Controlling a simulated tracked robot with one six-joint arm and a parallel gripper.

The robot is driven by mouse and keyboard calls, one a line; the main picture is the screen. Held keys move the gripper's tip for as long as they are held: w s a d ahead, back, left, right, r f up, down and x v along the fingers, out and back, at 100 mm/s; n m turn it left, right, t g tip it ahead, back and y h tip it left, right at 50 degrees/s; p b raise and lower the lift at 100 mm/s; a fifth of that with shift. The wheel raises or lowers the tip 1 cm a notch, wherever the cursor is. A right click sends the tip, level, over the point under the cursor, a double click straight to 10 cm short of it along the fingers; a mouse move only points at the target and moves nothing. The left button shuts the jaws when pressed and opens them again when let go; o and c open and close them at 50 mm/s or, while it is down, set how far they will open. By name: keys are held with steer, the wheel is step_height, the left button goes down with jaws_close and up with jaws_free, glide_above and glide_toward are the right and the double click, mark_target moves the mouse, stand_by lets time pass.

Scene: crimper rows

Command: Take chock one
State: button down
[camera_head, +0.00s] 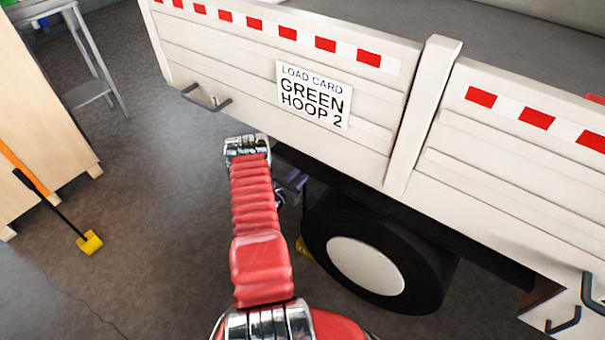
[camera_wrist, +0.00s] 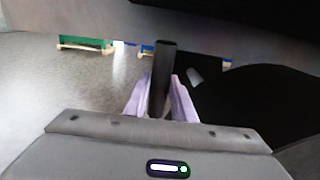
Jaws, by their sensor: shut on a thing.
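A yellow chock (camera_head: 305,249) sits on the floor against the left side of the black truck wheel (camera_head: 425,262), partly hidden behind my red arm and the tyre. In the wrist view, the purple fingers of my gripper (camera_wrist: 160,98) are closed on a dark upright bar (camera_wrist: 164,70), which looks like the chock's handle. The yellow part of the chock is not visible in the wrist view.
The white truck side (camera_head: 210,62) with a card reading "GREEN HOOP 2" (camera_head: 313,95) overhangs my gripper. A yellow-headed tool (camera_head: 90,242) with a black and orange handle leans on a wooden cabinet (camera_head: 35,120) at left. The floor between is clear.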

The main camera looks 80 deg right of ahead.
mark_target(302, 163)
steer(key=shift+d+r, duration=0.1)
steer(key=shift+r, duration=2.55)
